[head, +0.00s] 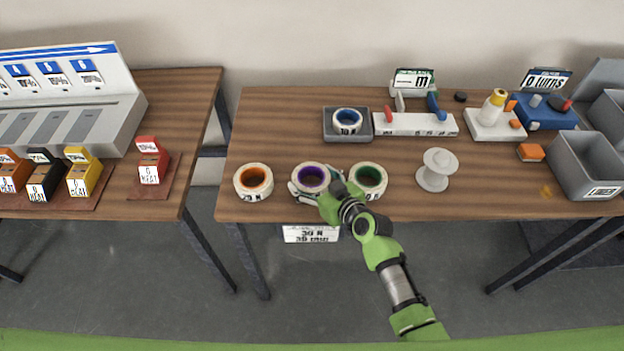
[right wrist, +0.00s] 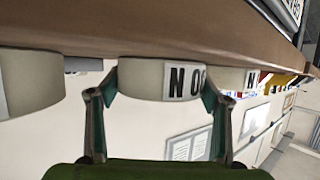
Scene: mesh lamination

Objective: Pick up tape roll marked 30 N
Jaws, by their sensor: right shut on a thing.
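The tape roll with the purple core (head: 311,177) stands on the right-hand table near its front edge. In the right wrist view, which is upside down, the held roll (right wrist: 150,78) carries a label that reads as 30 N. My right gripper (head: 314,187) is shut on this roll. Its two fingers (right wrist: 152,97) press on opposite sides of the roll in the wrist view. The roll appears to be at the tabletop, with no clear gap under it. My left gripper is not in view.
An orange-core roll (head: 253,181) stands to the left and a green-core roll (head: 369,180) close to the right. A blue-core roll (head: 347,120) sits in a grey tray (head: 328,124) behind. A white spool (head: 437,170) stands farther right. A 30 N sign (head: 311,234) hangs below the table edge.

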